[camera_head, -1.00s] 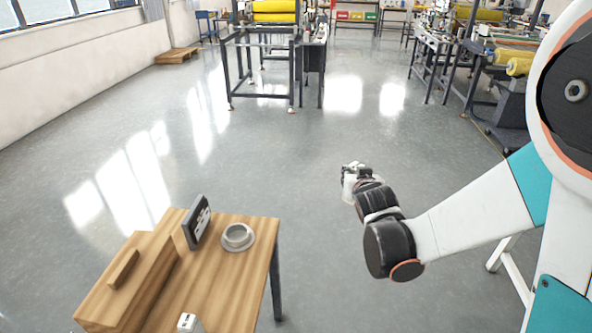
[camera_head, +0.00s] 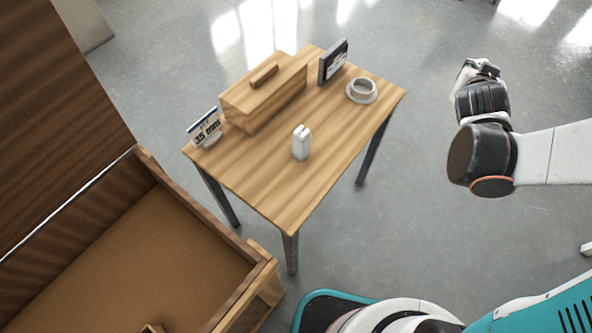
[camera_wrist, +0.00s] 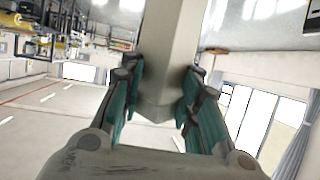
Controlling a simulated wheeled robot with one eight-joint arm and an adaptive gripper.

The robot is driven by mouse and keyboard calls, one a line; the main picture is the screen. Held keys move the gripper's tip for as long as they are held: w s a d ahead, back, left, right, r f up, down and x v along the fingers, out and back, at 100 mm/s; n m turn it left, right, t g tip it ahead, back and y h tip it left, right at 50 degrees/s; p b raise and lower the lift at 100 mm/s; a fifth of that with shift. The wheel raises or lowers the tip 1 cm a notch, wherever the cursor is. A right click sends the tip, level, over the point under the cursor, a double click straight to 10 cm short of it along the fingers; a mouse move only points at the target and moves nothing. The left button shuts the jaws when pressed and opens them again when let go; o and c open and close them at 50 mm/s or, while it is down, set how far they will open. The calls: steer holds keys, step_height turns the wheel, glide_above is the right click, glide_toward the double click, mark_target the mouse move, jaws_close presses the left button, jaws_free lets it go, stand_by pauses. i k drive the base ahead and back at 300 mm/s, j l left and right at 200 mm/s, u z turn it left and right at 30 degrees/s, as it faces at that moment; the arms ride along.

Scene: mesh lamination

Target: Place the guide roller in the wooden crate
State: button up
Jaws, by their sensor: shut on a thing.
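The open wooden crate (camera_head: 195,212) is at the lower left of the head view, with a flat brown floor. A small wooden piece shows at the bottom edge inside it. My gripper (camera_head: 478,68) is at the upper right of the head view, beyond the table's right side and well apart from the crate. In the wrist view my gripper (camera_wrist: 158,100) is shut on a pale grey bar-like thing, which I take to be the guide roller (camera_wrist: 172,45). Its far end runs out of the top of the wrist view. In the head view it is mostly hidden by my wrist.
A small wooden table (camera_head: 270,190) stands between the crate and my arm. Floor right of the table is clear.

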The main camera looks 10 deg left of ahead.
mark_target(196, 284)
steer(key=k+j+u, duration=1)
steer(key=j, duration=0.25)
steer(key=k+j, duration=0.4)
steer(key=j, duration=0.2)
